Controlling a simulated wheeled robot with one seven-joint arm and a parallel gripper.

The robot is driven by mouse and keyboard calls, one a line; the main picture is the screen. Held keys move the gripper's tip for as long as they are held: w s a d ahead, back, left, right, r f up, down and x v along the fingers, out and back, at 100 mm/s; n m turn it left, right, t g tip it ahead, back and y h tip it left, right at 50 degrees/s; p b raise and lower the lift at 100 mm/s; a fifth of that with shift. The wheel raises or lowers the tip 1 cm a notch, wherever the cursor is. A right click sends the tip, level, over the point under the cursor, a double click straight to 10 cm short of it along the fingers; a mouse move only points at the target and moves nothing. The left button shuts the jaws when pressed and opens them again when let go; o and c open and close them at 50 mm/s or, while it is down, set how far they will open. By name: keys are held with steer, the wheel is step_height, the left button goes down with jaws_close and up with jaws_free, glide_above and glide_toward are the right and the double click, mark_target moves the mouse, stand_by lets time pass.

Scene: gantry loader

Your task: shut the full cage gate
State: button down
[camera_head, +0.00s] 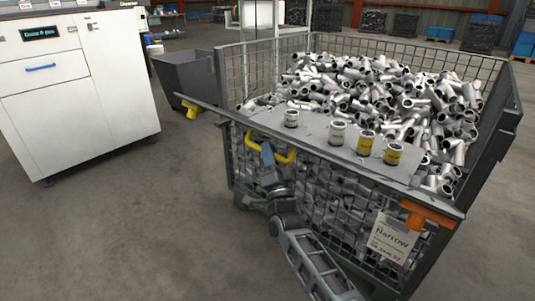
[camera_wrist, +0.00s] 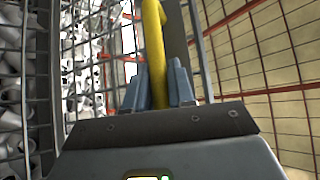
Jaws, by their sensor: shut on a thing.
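The full cage (camera_head: 510,105) is a dark wire-mesh bin heaped with grey metal tube pieces. Its front mesh side has a dark top rail (camera_head: 350,173), whose left end sticks out past the cage's left corner. A yellow handle (camera_head: 285,157) sits on this side just below the rail; it also shows upright in the wrist view (camera_wrist: 154,40). My gripper (camera_head: 267,152) is at the handle's left part. In the wrist view my gripper's fingers (camera_wrist: 159,85) are closed on the yellow handle. I cannot tell how far the gate stands open.
Several small cans (camera_head: 338,132) stand on a grey sheet (camera_head: 310,130) by the front rail. An orange latch piece (camera_head: 430,213) and a "Narrow" label (camera_head: 392,238) are at the front right. A white cabinet (camera_head: 80,90) and a grey bin (camera_head: 185,75) stand left. The left floor is clear.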

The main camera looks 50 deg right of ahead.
steer(key=d+r+m+g+p, duration=0.1)
steer(key=r+p, duration=0.2)
steer(key=d+r+m+g+p, duration=0.1)
steer(key=d+r+m+p, duration=0.1)
steer(key=r+p, duration=0.1)
steer(key=d+r+m+g+p, duration=0.1)
steer(key=r+p, duration=0.2)
steer(key=p, duration=0.1)
steer(key=shift+w+d+m+g+h, duration=0.2)
steer(key=shift+m+g+h, duration=0.1)
steer(key=shift+m+h, duration=0.1)
steer(key=d+r+m+g+y+p, duration=0.2)
steer(key=d+r+m+g+p, duration=0.2)
steer(key=d+p, duration=0.9)
steer(key=shift+r+m+p, duration=0.4)
steer(key=shift+r+p, duration=0.15)
steer(key=shift+r, duration=0.4)
steer(key=shift+d+r, duration=0.1)
steer(key=shift+d, duration=0.15)
steer(key=c, duration=1.2)
jaws_free()
steer(key=shift+w, duration=0.1)
steer(key=shift+o, duration=0.6)
